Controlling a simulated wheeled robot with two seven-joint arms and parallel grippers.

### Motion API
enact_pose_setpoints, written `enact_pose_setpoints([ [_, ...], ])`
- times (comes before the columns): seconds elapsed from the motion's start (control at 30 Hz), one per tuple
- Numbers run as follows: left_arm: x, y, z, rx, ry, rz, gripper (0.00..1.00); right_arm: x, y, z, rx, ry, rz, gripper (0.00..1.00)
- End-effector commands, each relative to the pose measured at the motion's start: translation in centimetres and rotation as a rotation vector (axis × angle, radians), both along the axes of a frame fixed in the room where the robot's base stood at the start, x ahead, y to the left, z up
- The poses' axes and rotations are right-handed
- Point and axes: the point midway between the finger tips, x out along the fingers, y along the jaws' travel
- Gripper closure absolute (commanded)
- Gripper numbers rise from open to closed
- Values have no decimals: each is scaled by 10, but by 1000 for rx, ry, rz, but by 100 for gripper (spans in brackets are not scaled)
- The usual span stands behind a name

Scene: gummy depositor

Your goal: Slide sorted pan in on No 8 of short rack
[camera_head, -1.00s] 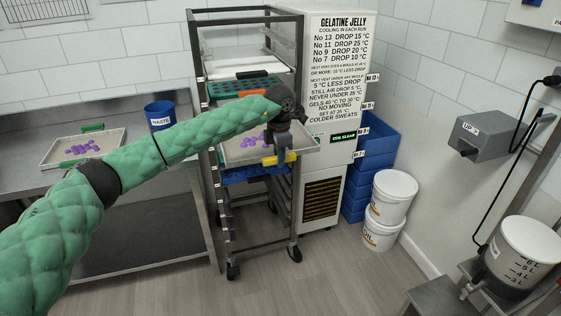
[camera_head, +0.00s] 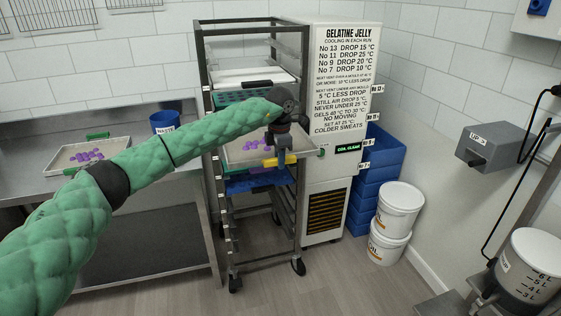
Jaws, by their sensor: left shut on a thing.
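A shallow pan (camera_head: 236,154) with purple gummies (camera_head: 257,145) sits level at the front of the short rack (camera_head: 203,90), at mid height. Its yellow handle (camera_head: 270,163) faces me. My left gripper (camera_head: 281,157) comes down from above and is shut on the pan at this handle. The gripper and wrist hide part of the pan's right side. I cannot tell which numbered level the pan is at or whether its edges rest on runners. My right gripper is not in view.
The white cooling cabinet (camera_head: 345,95) stands close on the right. Blue bins (camera_head: 375,165) and white buckets (camera_head: 399,205) are beyond it. Another gummy pan (camera_head: 62,160) rests on the left counter.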

Motion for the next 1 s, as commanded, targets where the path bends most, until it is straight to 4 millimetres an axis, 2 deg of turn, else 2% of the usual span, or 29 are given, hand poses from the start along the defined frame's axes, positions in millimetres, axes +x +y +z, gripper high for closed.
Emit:
enact_pose_setpoints([
  [1.0,77,25,-3,-1,-1,2,100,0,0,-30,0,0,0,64],
])
